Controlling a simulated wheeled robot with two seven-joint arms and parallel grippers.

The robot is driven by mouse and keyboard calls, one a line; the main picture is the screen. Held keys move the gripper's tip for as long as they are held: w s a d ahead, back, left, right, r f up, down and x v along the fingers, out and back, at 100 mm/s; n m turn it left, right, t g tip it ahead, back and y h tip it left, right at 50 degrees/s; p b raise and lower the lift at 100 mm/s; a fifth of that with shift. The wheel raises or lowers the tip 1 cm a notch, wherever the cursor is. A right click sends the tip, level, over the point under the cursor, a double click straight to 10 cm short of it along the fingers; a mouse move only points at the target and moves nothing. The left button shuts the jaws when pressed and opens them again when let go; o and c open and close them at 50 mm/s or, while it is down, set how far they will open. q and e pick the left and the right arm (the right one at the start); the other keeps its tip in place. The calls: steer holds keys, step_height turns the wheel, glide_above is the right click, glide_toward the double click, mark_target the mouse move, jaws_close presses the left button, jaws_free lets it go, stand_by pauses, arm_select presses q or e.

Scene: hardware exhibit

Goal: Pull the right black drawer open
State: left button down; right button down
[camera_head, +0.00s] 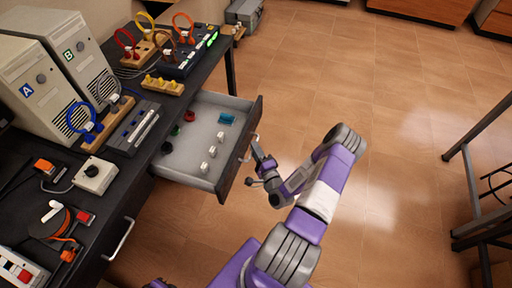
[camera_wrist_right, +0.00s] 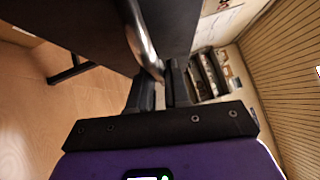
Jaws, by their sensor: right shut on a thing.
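The right black drawer (camera_head: 238,160) stands well out from the black table and shows its light grey inside. In it lie several small white, green, red, black and blue parts. Its metal handle (camera_head: 251,148) is on the black front; the handle also shows in the right wrist view (camera_wrist_right: 138,35). My right gripper (camera_head: 256,168) is shut on this handle; its dark fingers (camera_wrist_right: 160,90) meet the bar in the right wrist view.
On the black table (camera_head: 150,171) stand two computer cases (camera_head: 35,90), marked A and B, cables and small devices. A second drawer handle (camera_head: 121,240) is at the lower left. Dark metal legs (camera_head: 470,180) stand at the right. The tiled floor between is clear.

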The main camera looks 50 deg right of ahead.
steer(key=shift+s, duration=0.15)
steer(key=c, duration=1.2)
jaws_free()
steer(key=shift+o, duration=0.2)
steer(key=p+v, duration=0.1)
steer(key=v, duration=0.6)
steer(key=shift+s, duration=0.3)
steer(key=shift+a+f, duration=0.1)
steer(key=shift+f, duration=0.05)
